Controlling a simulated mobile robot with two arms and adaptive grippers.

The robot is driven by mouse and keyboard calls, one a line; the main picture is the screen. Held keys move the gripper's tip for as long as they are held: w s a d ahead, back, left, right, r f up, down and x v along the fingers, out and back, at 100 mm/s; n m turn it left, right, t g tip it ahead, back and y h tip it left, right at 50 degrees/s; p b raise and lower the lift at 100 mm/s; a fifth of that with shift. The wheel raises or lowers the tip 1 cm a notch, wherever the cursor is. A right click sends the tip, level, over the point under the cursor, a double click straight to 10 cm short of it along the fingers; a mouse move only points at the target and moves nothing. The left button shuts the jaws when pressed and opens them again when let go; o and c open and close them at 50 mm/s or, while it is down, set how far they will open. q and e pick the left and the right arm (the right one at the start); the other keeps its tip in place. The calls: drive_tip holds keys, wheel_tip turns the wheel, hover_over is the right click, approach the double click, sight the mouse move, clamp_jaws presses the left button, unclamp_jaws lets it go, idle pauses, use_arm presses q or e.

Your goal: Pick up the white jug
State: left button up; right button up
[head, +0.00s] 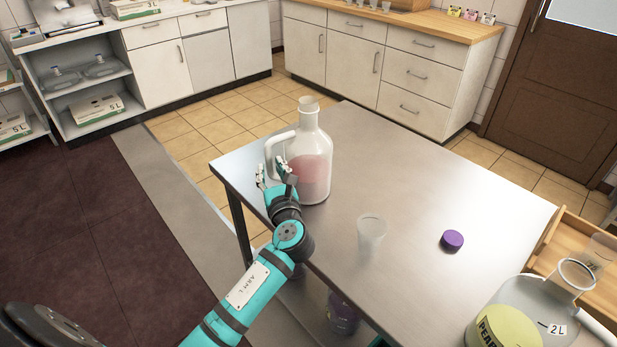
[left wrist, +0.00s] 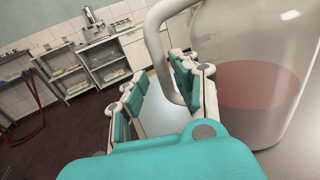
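The white jug (head: 316,160) stands upright on the metal table near its far left edge. I cannot tell whether a finger touches the handle. My right gripper is not in view.
A clear cup (head: 371,236) and a purple cap (head: 452,240) stand on the metal table (head: 400,165). A dark container (head: 342,314) sits on the lower shelf.

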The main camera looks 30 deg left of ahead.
sight(270, 164)
use_arm(q)
drive_tip(key=x, duration=0.4)
drive_tip(key=shift+w+f, duration=0.15)
drive_tip(key=shift+f, duration=0.05)
clamp_jaws()
drive_tip(key=shift+r, duration=0.2)
idle(0.3)
